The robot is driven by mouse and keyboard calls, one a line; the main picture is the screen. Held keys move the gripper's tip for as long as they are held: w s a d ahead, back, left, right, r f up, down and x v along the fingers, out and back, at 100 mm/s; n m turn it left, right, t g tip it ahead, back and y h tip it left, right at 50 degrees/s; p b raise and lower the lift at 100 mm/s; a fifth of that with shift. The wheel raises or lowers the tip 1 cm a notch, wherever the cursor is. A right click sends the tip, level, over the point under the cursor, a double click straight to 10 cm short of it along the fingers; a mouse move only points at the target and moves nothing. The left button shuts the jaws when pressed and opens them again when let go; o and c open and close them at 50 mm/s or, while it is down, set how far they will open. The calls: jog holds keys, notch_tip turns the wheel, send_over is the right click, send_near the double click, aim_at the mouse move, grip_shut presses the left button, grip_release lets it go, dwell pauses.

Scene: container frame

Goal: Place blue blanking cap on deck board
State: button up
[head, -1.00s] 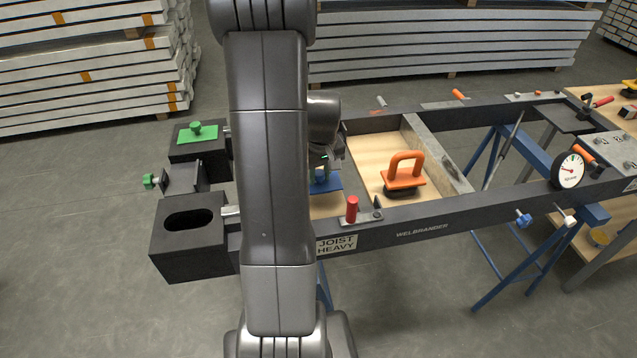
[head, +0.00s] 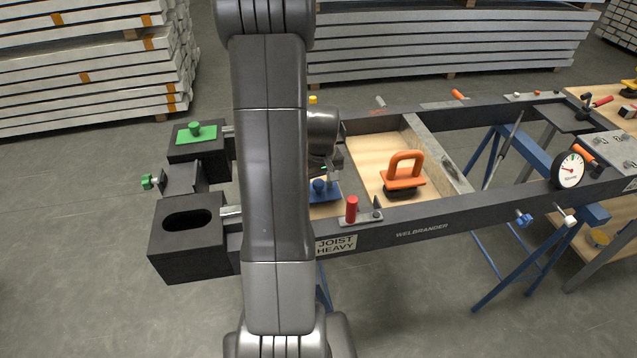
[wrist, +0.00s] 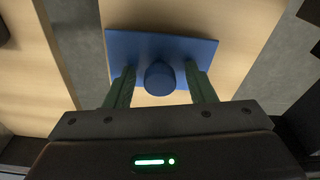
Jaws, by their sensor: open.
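The blue blanking cap (head: 322,190), a flat blue plate with a round knob, shows just right of my arm in the head view. In the wrist view the cap (wrist: 193,48) appears to lie flat on the pale wooden deck board (wrist: 243,22), its left end near the board's left edge. My gripper (wrist: 162,86) is open, with one green finger on each side of the knob and a gap to both. In the head view my arm hides part of the deck board (head: 325,210) and the surroundings of the cap.
An orange-handled float (head: 404,172) stands on the board to the right. A red peg (head: 352,208) rises from the near rail close to the cap. A green cap (head: 196,134) sits on a black block at left; a nearer black box (head: 187,240) has an open slot.

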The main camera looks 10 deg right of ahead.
aim_at(321, 186)
notch_tip(321, 186, up, 12)
jog(key=s+p, duration=0.1)
jog(key=shift+s, duration=0.2)
